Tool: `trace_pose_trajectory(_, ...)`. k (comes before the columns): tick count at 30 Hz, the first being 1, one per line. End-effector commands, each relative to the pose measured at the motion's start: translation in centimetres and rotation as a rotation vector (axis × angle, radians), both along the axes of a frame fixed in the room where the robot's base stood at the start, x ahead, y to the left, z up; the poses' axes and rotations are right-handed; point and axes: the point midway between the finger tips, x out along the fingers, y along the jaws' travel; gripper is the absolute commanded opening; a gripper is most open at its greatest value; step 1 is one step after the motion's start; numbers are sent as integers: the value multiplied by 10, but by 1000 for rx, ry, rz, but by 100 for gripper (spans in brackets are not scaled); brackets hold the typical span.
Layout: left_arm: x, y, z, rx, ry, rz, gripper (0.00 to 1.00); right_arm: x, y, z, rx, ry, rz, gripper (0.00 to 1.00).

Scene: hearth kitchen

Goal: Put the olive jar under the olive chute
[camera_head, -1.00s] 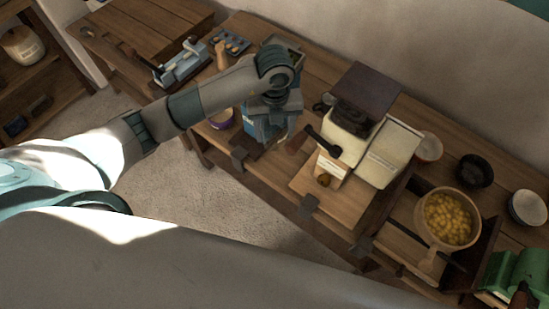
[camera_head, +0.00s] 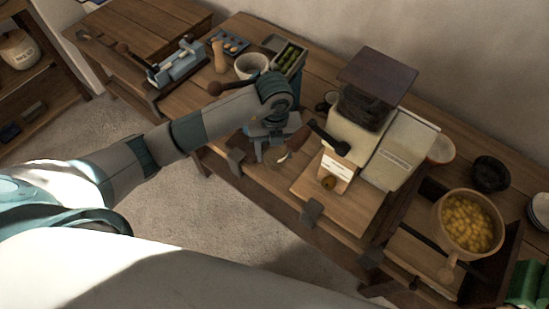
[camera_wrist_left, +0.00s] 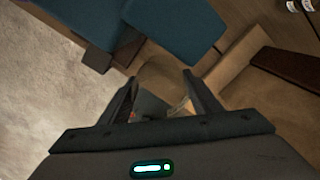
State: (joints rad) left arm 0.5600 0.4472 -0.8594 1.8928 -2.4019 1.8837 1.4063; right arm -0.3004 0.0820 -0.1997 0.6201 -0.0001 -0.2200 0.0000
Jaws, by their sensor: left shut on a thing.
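My left gripper (camera_head: 270,143) points down at the front edge of the workbench, left of the white machine. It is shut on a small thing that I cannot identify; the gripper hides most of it. In the left wrist view, the fingers (camera_wrist_left: 160,95) have a grey-blue and pale shape between or behind them. I cannot say for sure that this is the olive jar. A box of green olives (camera_head: 289,58) stands at the back of the bench, behind my left wrist. I cannot make out which part is the olive chute. My right gripper is out of view.
The white machine (camera_head: 385,145) with a dark hopper and lever stands right of my gripper on a wooden board (camera_head: 350,207). A pot of yellow pieces (camera_head: 467,225) is further right. A white bowl (camera_head: 251,66) and a blue device (camera_head: 180,62) are to the left.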

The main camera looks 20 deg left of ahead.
Motion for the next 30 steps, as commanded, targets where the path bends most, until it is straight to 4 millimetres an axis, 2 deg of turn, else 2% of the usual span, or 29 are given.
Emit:
trace_pose_trajectory(4, 0, 0, -5, 0, 0, 0, 30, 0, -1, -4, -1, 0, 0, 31)
trace_pose_trajectory(14, 0, 0, -38, 0, -1, 1, 30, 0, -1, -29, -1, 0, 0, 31)
trace_pose_trajectory(29, 0, 0, -42, 0, -1, 0, 30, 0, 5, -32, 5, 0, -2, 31)
trace_pose_trajectory(30, 0, 0, -41, 0, 0, 0, 64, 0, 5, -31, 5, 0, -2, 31)
